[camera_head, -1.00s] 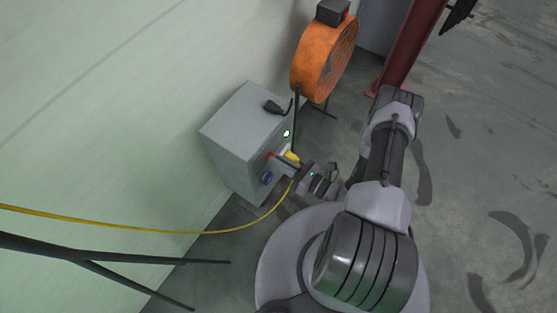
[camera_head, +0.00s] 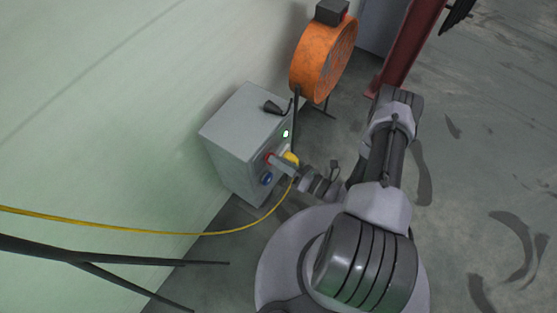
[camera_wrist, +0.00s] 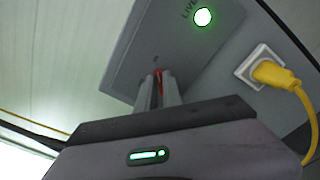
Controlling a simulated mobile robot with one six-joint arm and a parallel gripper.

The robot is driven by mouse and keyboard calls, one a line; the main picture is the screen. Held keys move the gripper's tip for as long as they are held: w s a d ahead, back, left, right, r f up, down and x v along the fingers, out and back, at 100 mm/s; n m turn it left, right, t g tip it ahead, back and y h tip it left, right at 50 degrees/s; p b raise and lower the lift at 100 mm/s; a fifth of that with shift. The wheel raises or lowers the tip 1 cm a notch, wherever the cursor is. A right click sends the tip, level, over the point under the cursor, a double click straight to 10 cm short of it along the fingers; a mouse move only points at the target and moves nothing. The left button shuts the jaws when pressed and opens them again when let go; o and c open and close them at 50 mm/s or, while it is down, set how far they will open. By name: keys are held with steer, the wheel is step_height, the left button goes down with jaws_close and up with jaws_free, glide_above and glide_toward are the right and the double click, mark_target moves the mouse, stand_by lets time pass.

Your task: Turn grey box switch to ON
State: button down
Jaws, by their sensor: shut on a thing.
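The grey box (camera_head: 240,118) stands on the floor against the pale wall, and its front panel also shows in the wrist view (camera_wrist: 140,45). A red switch (camera_head: 268,157) sits on that front, and a sliver of it shows between my fingers in the wrist view (camera_wrist: 159,78). My gripper (camera_head: 274,161) is at the front of the box, its fingers (camera_wrist: 158,88) shut on the red switch. Most of the switch is hidden by the fingers, and I cannot read its position or label. A green lamp (camera_wrist: 203,17) marked "LIVE" is lit.
A yellow plug (camera_wrist: 272,72) sits in a white socket (camera_wrist: 247,72) close beside my gripper; its yellow cable (camera_head: 200,232) runs left. A blue socket (camera_head: 266,178) is below the switch. A black plug (camera_head: 272,107) lies on the box.

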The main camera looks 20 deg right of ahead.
steer(key=c, duration=1.5)
jaws_free()
steer(key=p+v, duration=0.3)
steer(key=v, duration=1.4)
steer(key=shift+p, duration=0.35)
steer(key=shift+s+d, duration=0.1)
